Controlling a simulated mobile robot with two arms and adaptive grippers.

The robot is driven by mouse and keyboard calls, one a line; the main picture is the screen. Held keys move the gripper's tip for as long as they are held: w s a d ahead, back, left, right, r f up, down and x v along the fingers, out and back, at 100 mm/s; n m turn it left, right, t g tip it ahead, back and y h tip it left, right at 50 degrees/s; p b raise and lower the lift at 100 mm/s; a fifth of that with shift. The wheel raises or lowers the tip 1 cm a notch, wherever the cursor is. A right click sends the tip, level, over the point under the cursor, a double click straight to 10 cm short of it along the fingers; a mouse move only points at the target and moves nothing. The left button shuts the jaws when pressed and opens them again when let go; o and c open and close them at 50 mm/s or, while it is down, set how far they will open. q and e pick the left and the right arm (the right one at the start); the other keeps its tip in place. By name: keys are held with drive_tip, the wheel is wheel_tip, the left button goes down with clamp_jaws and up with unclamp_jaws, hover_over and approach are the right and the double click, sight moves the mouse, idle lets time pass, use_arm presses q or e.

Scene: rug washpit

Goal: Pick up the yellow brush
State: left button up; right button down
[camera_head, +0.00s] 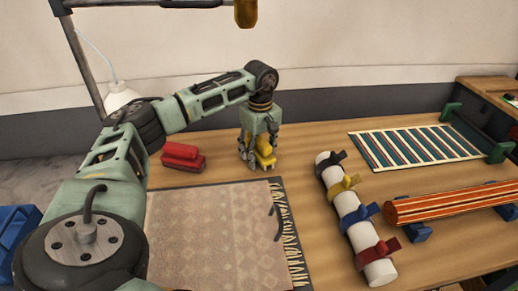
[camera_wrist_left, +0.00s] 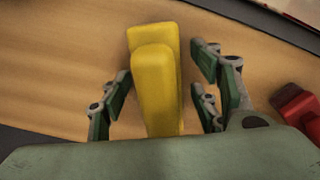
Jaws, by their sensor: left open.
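The yellow brush (camera_head: 264,152) stands on the wooden table behind the rug, partly hidden by my left gripper in the head view. In the left wrist view the yellow brush (camera_wrist_left: 155,80) lies between the fingers, with space showing on both sides. My left gripper (camera_head: 258,158) points down over the brush and is open; its green finger pads also show in the left wrist view (camera_wrist_left: 166,92). Part of the brush is hidden below the gripper body. My right gripper is not in view.
A red brush-like block (camera_head: 183,156) sits just left of the yellow brush. A beige patterned rug (camera_head: 215,235) lies in front.

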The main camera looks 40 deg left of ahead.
sight(260, 139)
use_arm(q)
drive_tip(key=c, duration=0.3)
clamp_jaws()
drive_tip(key=shift+r, duration=0.1)
drive_tip(key=shift+r, duration=0.5)
wheel_tip(260, 139, up, 3)
drive_tip(key=shift+w+f+b, duration=0.1)
drive_tip(key=shift+b, duration=0.2)
drive_tip(key=w+d+r, duration=0.4)
drive_tip(key=d+r, duration=0.3)
drive_tip(key=d, duration=0.4)
drive_tip(key=shift+b, duration=0.45)
